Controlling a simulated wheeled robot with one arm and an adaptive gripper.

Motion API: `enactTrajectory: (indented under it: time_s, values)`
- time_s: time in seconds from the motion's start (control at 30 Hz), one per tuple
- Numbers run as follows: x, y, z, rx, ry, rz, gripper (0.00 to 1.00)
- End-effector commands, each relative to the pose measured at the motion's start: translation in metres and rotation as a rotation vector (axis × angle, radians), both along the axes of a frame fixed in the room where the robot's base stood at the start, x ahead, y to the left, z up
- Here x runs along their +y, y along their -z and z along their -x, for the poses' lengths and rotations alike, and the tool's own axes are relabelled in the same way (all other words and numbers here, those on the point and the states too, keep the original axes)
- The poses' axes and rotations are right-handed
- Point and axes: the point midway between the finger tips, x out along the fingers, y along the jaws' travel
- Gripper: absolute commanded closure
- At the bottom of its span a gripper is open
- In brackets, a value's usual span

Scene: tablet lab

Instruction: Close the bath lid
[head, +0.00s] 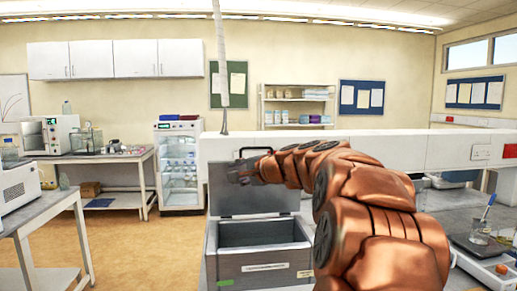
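The bath (262,270) is a grey metal box with an open, dark top, standing below and left of my arm. Its lid (262,201) is raised, standing roughly upright at the back of the box, with a dark handle (254,150) at its top edge. My copper-coloured arm reaches in from the right, and my gripper (235,172) is in front of the upper left part of the lid. The arm and gripper hide part of the lid. Whether the gripper touches the lid, and whether its fingers are apart, cannot be told.
A white bench-back panel (400,152) runs behind the bath. To the right, a balance (485,245) and a glass beaker (479,233) stand on the bench. At left are a grey table (45,215) and a glass-door fridge (179,170). Open floor (130,245) lies left of the bath.

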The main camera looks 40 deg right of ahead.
Motion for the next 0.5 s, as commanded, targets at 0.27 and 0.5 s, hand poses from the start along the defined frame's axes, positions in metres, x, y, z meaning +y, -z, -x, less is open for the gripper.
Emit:
enactTrajectory:
  time_s: [0.27,0.5]
  values:
    - [-0.098,-0.053,0.032,-0.165,0.202,-0.066,0.65]
    - [-0.108,-0.055,0.018,-0.175,0.213,-0.071,0.65]
